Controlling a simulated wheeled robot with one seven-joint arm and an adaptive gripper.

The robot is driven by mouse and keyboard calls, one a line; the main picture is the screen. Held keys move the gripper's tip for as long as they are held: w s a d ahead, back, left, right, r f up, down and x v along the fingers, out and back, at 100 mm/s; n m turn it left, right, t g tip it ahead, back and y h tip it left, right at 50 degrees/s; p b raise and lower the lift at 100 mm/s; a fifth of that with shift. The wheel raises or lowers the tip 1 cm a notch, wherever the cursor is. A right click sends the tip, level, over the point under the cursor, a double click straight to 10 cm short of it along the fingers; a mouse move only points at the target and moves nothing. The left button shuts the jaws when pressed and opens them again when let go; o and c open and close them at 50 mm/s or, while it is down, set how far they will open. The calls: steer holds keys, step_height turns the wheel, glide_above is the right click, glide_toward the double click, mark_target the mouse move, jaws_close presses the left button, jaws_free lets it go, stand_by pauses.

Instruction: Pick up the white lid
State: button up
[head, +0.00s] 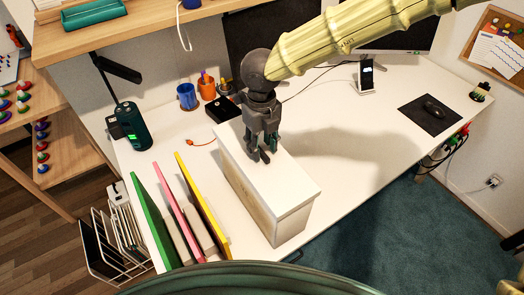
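The white lid (288,182) is the flat top of a long white box (267,215) on the white desk. Its rim overhangs the box sides a little, and it looks level and seated. My gripper (262,153) points down over the far half of the lid. Its dark fingers look parted, with nothing seen between them. The tips are at or just above the lid's surface; I cannot tell whether they touch it. The gripper hides part of the lid's far end.
Green, pink and yellow upright panels (186,195) stand left of the box. A dark cylindrical speaker (131,126), a blue mug (187,97) and an orange cup (207,88) stand farther back. A wooden shelf (130,32) overhangs the back left. The desk right of the box is clear.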

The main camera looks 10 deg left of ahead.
steer(key=shift+s+f, duration=0.35)
steer(key=shift+s, duration=0.3)
steer(key=shift+w+f, duration=0.25)
steer(key=shift+w, duration=0.15)
steer(key=shift+c, duration=0.5)
steer(key=c, duration=0.4)
steer(key=shift+s+r, duration=0.2)
steer(key=shift+s, duration=0.1)
jaws_close()
steer(key=shift+w, duration=0.1)
steer(key=shift+w+f, duration=0.1)
